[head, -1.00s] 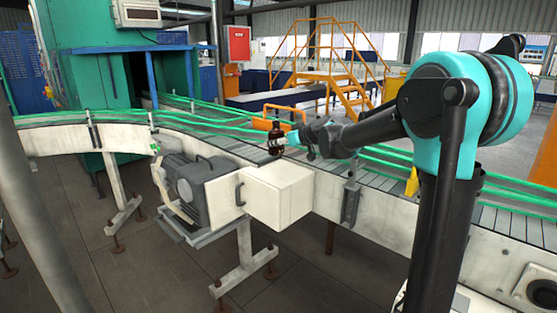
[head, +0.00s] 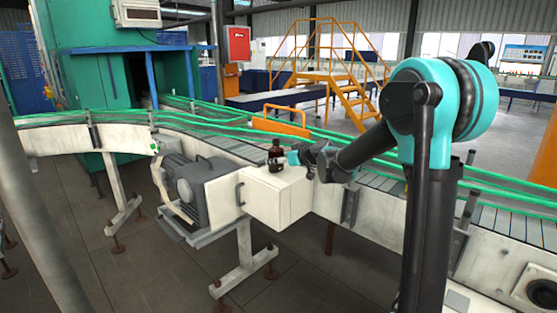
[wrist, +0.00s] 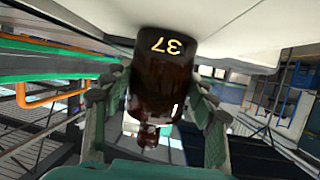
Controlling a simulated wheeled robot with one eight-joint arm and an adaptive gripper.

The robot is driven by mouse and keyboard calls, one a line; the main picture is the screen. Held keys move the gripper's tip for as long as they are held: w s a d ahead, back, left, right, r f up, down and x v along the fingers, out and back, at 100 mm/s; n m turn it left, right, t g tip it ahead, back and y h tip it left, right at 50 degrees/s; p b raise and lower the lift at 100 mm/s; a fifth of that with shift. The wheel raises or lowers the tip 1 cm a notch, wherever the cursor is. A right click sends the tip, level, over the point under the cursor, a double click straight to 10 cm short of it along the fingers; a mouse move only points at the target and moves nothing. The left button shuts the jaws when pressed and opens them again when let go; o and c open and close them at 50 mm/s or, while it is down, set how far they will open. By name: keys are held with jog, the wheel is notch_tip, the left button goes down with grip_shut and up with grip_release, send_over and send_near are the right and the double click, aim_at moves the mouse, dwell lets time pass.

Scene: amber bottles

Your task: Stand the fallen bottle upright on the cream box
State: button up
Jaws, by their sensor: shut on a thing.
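The bottle (head: 276,155) is dark amber with a dark cap and stands upright at the cream box (head: 280,200), over its top. My gripper (head: 284,157) comes in from the right and is shut on the bottle. In the wrist view the bottle (wrist: 160,75), marked 37, sits between both fingers of my gripper (wrist: 157,105). That view is inverted: the neck points down the picture and the base meets the pale box top (wrist: 220,25). Whether the base touches the box or hangs just above it, I cannot tell.
The box is fixed to the near side of a roller conveyor (head: 215,145) with green guide rails. A grey motor unit (head: 195,185) is left of the box. The box top around the bottle looks clear.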

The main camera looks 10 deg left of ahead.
jog(key=o, duration=1.2)
jog(key=shift+r, duration=0.15)
jog(key=shift+s+d+r, duration=0.15)
jog(key=shift+s+d, duration=0.05)
jog(key=shift+d, duration=0.05)
jog(key=v, duration=1.1)
jog(key=s+d+f+m+g+h, duration=0.1)
jog(key=s+d+f+m+h, duration=0.2)
jog(key=s+d+f, duration=0.4)
jog(key=s+d+f+m+g+h, duration=0.2)
jog(key=s+d+f+m+h, duration=0.1)
jog(key=s+d+f, duration=0.4)
jog(key=s+d+f+m+g+h, duration=0.2)
jog(key=s+d+f, duration=0.5)
jog(key=s+f, duration=0.5)
jog(key=shift+s+d+m+h, duration=0.1)
jog(key=shift+s+m+h, duration=0.25)
jog(key=shift+s, duration=0.95)
jog(key=shift+s+d+m+h, duration=0.2)
jog(key=shift+s+h, duration=0.25)
jog(key=shift+s, duration=0.8)
